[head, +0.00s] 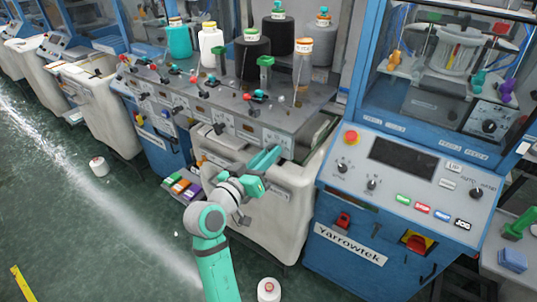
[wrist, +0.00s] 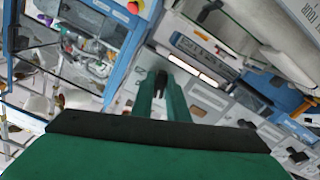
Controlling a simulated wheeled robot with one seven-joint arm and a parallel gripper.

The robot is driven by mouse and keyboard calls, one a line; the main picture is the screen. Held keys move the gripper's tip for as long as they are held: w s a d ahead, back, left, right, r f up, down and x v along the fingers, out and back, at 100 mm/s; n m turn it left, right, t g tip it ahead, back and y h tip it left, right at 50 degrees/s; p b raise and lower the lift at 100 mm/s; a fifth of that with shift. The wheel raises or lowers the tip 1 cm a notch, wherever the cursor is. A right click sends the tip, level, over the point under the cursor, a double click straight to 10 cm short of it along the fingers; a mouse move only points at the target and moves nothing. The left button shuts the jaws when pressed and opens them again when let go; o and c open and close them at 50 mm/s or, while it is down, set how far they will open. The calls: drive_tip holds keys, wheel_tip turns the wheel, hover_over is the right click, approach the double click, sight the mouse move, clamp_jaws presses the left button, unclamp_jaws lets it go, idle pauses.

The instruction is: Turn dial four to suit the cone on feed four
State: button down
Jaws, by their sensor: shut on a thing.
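My gripper (head: 264,160) is at the front of the grey feed panel (head: 215,112), at its right end. In the wrist view its two green fingers (wrist: 163,88) are closed around a small dark knob (wrist: 161,78), which looks like the fourth dial from the left. In the head view the fingers cover that dial, and its pointer setting cannot be read. Another black dial (head: 218,128) shows to its left. A slim grey-brown cone (head: 303,68) with an orange top stands at the right end of the panel, apparently on feed four.
A dark cone (head: 252,58), a cream cone (head: 210,46) and a teal cone (head: 178,42) stand further left. A blue machine console (head: 340,215) with buttons is close on the right.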

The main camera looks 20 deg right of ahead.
drive_tip(key=shift+n, duration=1.1)
drive_tip(key=c, duration=1.4)
unclamp_jaws()
drive_tip(key=shift+c, duration=0.2)
drive_tip(key=shift+a, duration=0.1)
drive_tip(key=v, duration=1)
drive_tip(key=shift+s+a, duration=0.2)
drive_tip(key=shift+s, duration=0.1)
drive_tip(key=shift+c, duration=0.6)
